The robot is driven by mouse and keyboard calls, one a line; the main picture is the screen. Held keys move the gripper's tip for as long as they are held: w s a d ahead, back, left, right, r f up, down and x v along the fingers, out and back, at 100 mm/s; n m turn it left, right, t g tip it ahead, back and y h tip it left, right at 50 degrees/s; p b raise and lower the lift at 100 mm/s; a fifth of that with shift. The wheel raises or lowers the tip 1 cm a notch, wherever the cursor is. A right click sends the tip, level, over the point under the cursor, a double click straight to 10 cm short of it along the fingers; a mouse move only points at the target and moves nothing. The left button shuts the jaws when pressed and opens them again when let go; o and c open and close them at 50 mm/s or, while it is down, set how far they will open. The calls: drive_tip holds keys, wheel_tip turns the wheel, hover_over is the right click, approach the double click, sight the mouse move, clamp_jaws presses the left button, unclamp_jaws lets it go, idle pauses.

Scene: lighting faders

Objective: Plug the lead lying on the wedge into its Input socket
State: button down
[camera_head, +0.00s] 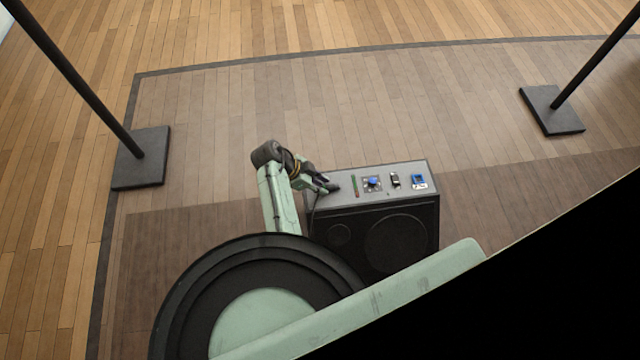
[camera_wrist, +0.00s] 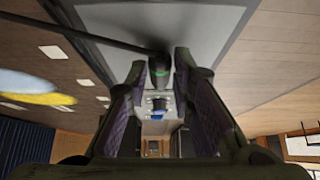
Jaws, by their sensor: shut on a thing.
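The wedge (camera_head: 370,225) is a dark speaker cabinet with a grey control panel (camera_head: 345,180) on top. My gripper (camera_head: 330,187) is low over the left end of this panel. In the wrist view my gripper (camera_wrist: 160,78) is shut on the lead's black plug (camera_wrist: 158,66), which has a green mark. The lead's black cable (camera_wrist: 85,34) runs off to the upper left in that view. The plug looks apart from any socket, but its tip is hard to make out. I cannot tell which opening is the Input socket.
The panel carries a red and green strip (camera_head: 355,186), a blue knob (camera_head: 373,182), a small black and white part (camera_head: 395,180) and a blue square part (camera_head: 419,181). Stands with square bases (camera_head: 142,158) (camera_head: 551,110) are far off on either side. The floor behind the wedge is clear.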

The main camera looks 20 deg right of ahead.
drive_tip(key=shift+r+p, duration=2)
drive_tip(key=shift+r, duration=0.55)
drive_tip(key=shift+a+f, duration=0.1)
